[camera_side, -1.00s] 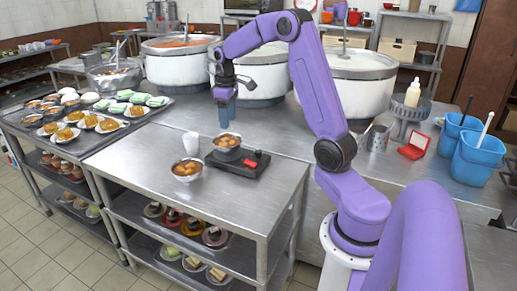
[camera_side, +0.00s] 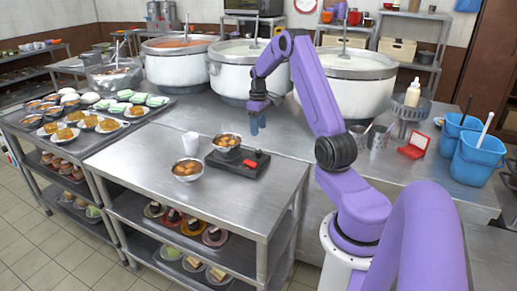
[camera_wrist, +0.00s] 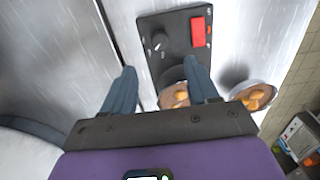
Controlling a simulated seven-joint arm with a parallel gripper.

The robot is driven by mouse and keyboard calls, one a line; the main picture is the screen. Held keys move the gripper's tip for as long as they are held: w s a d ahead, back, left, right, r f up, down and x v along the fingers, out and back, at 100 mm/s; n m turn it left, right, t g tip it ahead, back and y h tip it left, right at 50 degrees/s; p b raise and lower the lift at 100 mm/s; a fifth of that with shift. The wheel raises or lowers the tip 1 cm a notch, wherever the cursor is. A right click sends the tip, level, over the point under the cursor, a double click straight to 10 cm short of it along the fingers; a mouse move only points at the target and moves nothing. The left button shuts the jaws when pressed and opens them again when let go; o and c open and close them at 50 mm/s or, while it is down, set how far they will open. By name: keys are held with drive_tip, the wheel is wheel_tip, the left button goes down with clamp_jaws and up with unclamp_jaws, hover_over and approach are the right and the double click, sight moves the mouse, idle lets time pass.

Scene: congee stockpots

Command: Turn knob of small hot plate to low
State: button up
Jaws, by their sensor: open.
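The small hot plate (camera_side: 246,170) is a flat black unit on the front steel table, with a red switch (camera_side: 249,163) on top. A bowl of food (camera_side: 227,141) stands on its far end. The wrist view shows the hot plate (camera_wrist: 175,20) with a round dark knob (camera_wrist: 158,42) and the red switch (camera_wrist: 198,32). The knob's setting is too small to read. My gripper (camera_side: 257,126) is open and empty, above and behind the hot plate, apart from it. In the wrist view, its blue fingers (camera_wrist: 160,70) are spread, with the knob beyond their tips.
Large stockpots (camera_side: 237,75) stand behind. Metal cups (camera_side: 378,137), a red box (camera_side: 413,146) and blue bins (camera_side: 478,158) are at right. The table's front is clear.

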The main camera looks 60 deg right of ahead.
sight(258, 151)
wheel_tip(258, 151, down, 10)
drive_tip(key=shift+f, duration=0.1)
drive_tip(key=shift+c, duration=0.2)
drive_tip(key=c, duration=1)
